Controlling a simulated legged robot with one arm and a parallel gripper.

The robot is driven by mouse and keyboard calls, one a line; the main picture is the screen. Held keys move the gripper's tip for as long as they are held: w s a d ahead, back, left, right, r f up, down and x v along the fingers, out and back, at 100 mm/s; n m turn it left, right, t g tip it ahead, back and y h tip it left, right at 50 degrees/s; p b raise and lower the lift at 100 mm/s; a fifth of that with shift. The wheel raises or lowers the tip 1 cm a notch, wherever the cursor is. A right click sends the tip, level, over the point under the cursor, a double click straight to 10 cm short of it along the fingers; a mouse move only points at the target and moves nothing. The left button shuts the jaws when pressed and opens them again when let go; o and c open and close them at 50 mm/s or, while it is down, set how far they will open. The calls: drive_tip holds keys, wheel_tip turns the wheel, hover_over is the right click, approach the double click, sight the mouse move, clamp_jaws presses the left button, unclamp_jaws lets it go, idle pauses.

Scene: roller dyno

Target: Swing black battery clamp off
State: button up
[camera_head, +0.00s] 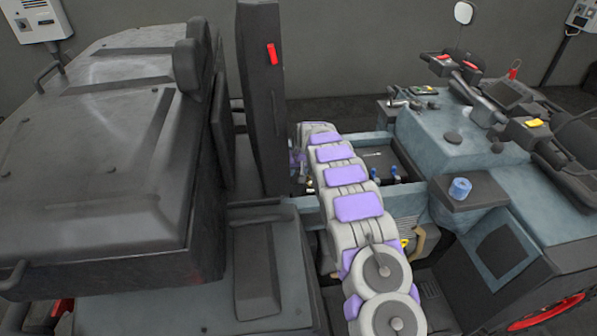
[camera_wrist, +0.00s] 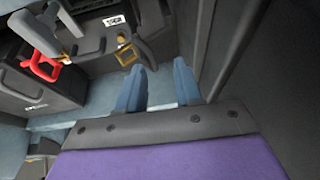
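In the wrist view the two blue fingers of my gripper (camera_wrist: 157,82) stand apart with an empty gap over a light blue surface. A dark battery box (camera_wrist: 30,90) with small white labels is at left. A red clamp-like piece (camera_wrist: 41,66) is on its top. A dark grey lever-like piece (camera_wrist: 36,36) lies just beyond it, possibly the black clamp; I cannot tell for certain. A brass-coloured fitting (camera_wrist: 126,52) is left of the fingers, apart from them. In the head view my arm hides most of my gripper and the battery is not clearly visible.
A tall dark panel (camera_head: 262,100) with a red tab stands left of my arm. A large dark seat-like box (camera_head: 100,150) fills the left. The blue vehicle body (camera_head: 455,140) with handlebars and a blue cup-like piece (camera_head: 460,189) is at right. A dark wall (camera_wrist: 270,70) rises close right of the fingers.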

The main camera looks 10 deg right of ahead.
drive_tip(key=shift+w+f, duration=0.15)
drive_tip(key=shift+f, duration=0.4)
drive_tip(key=shift+d, duration=0.75)
drive_tip(key=shift+a, duration=0.7)
clamp_jaws()
drive_tip(key=shift+d, duration=0.45)
drive_tip(key=shift+a, duration=0.2)
